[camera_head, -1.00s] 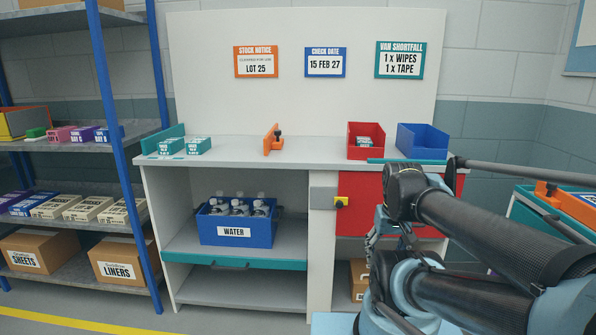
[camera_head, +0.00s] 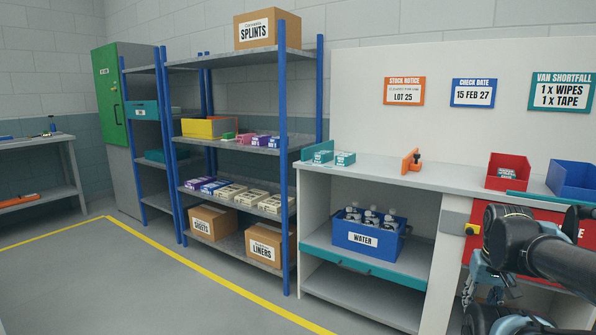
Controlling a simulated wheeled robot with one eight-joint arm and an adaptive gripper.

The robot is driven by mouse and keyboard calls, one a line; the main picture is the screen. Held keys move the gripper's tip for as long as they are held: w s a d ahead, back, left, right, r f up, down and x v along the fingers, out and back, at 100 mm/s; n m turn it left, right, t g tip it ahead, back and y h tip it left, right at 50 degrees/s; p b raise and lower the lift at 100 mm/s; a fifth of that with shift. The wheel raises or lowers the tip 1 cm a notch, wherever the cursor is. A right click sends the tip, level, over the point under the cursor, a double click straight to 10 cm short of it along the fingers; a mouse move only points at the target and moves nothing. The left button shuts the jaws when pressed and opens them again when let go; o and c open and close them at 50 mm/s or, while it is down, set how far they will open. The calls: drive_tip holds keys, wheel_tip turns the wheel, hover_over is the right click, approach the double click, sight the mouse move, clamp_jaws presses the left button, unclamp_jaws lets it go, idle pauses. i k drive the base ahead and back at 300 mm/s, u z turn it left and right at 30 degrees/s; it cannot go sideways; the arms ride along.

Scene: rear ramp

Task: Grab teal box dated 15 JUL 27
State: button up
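Two small teal boxes with white labels stand side by side at the left end of the grey counter: the left box (camera_head: 323,156) and the right box (camera_head: 345,158). Another teal-labelled box (camera_head: 507,173) sits inside the red bin. The dates on all of them are too small to read. My arm is at the lower right, in front of the red cabinet front.
An orange clamp-like stand (camera_head: 411,161) is mid-counter. A red bin (camera_head: 508,168) and blue bin (camera_head: 572,178) stand right. A blue WATER crate (camera_head: 366,254) is below. Shelving (camera_head: 287,200) stands left of the counter. The wall sign (camera_head: 473,92) reads CHECK DATE 15 FEB 27. Open floor lies front left.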

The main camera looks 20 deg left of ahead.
sight(323, 156)
drive_tip(key=u, duration=0.4)
drive_tip(key=k, duration=0.85)
drive_tip(key=u, duration=0.8)
drive_tip(key=i, duration=1.75)
drive_tip(key=z, duration=0.9)
drive_tip(key=i, duration=0.4)
drive_tip(key=z, duration=0.2)
